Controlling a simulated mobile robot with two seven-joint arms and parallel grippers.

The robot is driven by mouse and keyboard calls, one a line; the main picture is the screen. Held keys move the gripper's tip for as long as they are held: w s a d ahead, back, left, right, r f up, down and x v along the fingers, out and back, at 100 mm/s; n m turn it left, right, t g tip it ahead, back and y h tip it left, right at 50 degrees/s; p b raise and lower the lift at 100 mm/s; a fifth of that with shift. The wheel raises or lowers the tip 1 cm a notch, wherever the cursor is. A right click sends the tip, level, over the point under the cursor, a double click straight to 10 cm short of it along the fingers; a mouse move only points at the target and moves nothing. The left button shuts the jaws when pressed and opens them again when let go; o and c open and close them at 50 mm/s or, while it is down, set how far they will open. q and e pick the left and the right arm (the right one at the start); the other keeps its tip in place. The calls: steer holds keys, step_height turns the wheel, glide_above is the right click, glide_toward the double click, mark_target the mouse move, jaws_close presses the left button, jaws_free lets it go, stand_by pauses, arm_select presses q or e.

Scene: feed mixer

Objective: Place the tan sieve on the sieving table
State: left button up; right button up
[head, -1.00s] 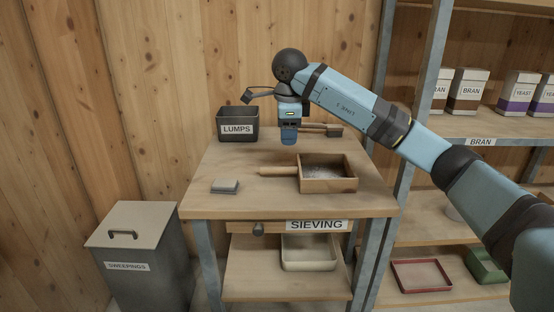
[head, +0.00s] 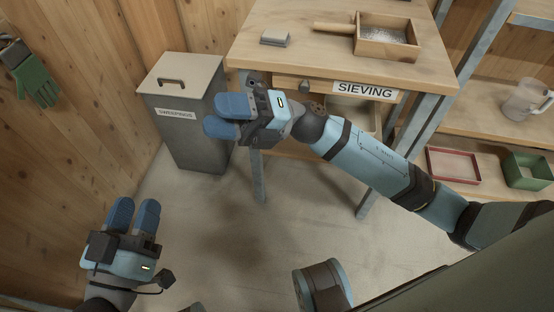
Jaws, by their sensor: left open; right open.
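The tan sieve (head: 388,50), a square wooden frame with a handle to its left and pale, grainy stuff inside, sits on the sieving table (head: 300,60). My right gripper (head: 222,116) is open and empty, in front of the table's left front edge and apart from the sieve. My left gripper (head: 135,212) is open and empty, low at the left over the floor, far from the table. The table's back part is cut off by the top of the view.
A grey sweepings bin (head: 180,110) stands left of the table. A small grey block (head: 275,38) lies on the tabletop. A shelf at the right holds a clear jug (head: 524,100), a red tray (head: 453,165) and a green tray (head: 527,170). Green gloves (head: 36,80) hang on the wall.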

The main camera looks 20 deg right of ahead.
steer(key=s+d+f+m+t+h, duration=0.2)
steer(key=m+t+h, duration=0.2)
steer(key=m, duration=0.7)
steer(key=s+d+f+m+t+h, duration=0.2)
steer(key=m+t+h, duration=0.3)
steer(key=m, duration=0.7)
steer(key=s+d+f+m+t+h, duration=0.2)
steer(key=f+m+t+h, duration=0.2)
steer(key=m+t, duration=0.3)
steer(key=m, duration=0.5)
steer(key=shift+s+t+h, duration=0.3)
steer(key=shift+t+h, duration=0.1)
steer(key=shift+d, duration=0.1)
